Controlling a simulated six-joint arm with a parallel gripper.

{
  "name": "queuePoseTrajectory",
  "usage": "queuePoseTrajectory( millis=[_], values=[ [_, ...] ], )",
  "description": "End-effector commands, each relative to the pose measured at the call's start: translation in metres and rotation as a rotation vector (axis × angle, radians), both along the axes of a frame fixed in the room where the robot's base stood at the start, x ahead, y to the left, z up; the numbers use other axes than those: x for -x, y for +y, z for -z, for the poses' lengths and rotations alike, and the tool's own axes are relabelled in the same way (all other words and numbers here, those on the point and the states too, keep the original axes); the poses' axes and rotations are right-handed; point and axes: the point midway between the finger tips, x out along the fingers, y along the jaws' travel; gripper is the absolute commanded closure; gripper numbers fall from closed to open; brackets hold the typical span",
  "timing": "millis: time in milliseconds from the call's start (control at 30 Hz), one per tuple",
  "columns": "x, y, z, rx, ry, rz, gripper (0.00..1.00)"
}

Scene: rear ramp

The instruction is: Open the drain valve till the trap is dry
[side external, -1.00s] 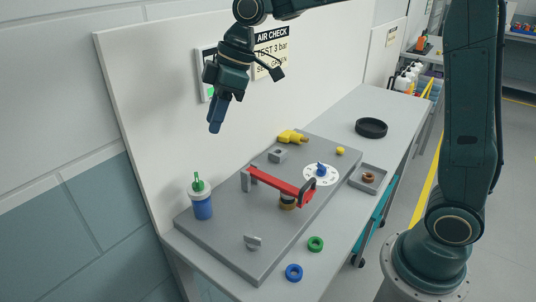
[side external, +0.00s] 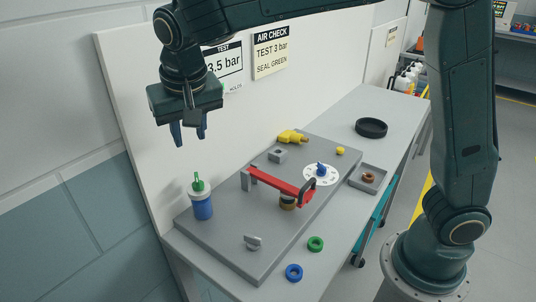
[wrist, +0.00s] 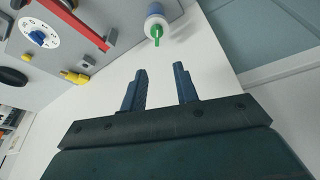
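A small white and blue cup with a green stem on top (side external: 202,205) stands upright at the plate's left end; it also shows in the wrist view (wrist: 156,12). It looks like the trap with its valve, but no label shows this. I cannot see any liquid level. My gripper (side external: 188,134) is open and empty, pointing down, above and a little left of the cup, well clear of it. In the wrist view, its two blue fingers (wrist: 160,70) stand apart, with the green stem beyond their tips.
A red bar (side external: 280,182) crosses the grey plate (side external: 228,233) right of the cup. A blue knob on a white dial (side external: 321,172), a yellow fitting (side external: 292,136) and a grey tray (side external: 370,185) lie farther along. Blue (side external: 294,272) and green (side external: 316,243) rings lie in front. A white panel (side external: 140,100) stands behind.

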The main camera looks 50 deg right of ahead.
Motion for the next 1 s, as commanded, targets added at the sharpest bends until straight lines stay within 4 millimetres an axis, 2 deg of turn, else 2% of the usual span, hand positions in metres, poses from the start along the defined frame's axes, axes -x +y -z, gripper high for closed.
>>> queuePoseTrajectory(
  millis=[33, 233, 633, 833, 1000],
  values=[
    [0.004, 0.006, -0.001, 0.000, -0.013, 0.054, 0.70],
    [0.013, 0.013, -0.004, -0.002, -0.051, 0.221, 0.70],
    [0.014, 0.013, -0.002, -0.002, -0.059, 0.259, 0.70],
    [0.010, 0.009, 0.010, 0.001, -0.059, 0.258, 0.70],
    [0.004, 0.004, 0.030, 0.001, -0.056, 0.258, 0.70]
  ],
)
